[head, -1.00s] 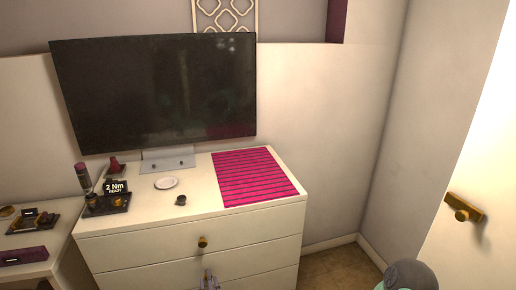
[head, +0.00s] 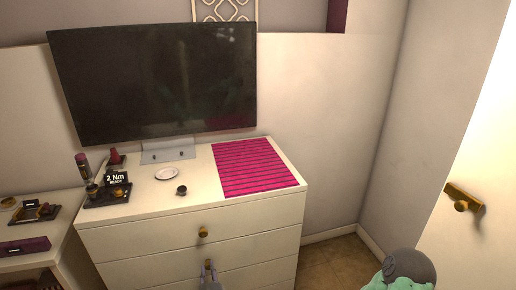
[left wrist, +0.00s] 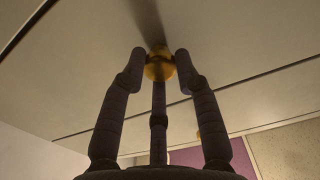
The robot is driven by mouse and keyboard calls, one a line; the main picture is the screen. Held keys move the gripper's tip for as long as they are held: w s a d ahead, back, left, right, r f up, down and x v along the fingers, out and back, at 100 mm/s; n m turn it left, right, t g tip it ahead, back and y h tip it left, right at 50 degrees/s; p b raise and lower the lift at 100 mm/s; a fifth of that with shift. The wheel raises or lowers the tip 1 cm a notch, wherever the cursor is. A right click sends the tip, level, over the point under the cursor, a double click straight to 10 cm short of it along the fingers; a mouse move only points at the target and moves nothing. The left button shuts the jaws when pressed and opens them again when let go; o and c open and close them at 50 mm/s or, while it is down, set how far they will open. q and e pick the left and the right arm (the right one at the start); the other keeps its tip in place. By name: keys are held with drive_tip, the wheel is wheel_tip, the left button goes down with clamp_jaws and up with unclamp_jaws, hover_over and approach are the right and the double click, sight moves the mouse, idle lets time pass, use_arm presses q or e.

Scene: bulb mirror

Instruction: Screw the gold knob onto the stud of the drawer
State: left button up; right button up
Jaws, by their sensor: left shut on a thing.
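The white drawer unit (head: 150,241) stands in the middle of the head view. A gold knob (head: 203,232) sits on its upper drawer front. My left gripper (head: 209,265) comes up from the bottom, in front of the drawer face below that knob. In the left wrist view its dark fingers (left wrist: 158,62) are closed around a round gold knob (left wrist: 159,68), close to a pale drawer front (left wrist: 235,40). The stud is hidden, and I cannot tell whether the held knob touches it. My right gripper is not in view.
On the unit's top are a large dark screen (head: 155,80), a striped pink mat (head: 255,167), a white dish (head: 167,173), a small dark cup (head: 182,190) and a black tray (head: 107,199). A grey and teal rounded thing (head: 408,268) is at the lower right.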

use_arm(q)
drive_tip(key=shift+d, duration=0.1)
drive_tip(key=m, duration=0.5)
idle(0.4)
drive_tip(key=m, duration=0.5)
idle(0.3)
drive_tip(key=shift+m, duration=0.3)
drive_tip(key=m, duration=0.4)
drive_tip(key=shift+m, duration=0.3)
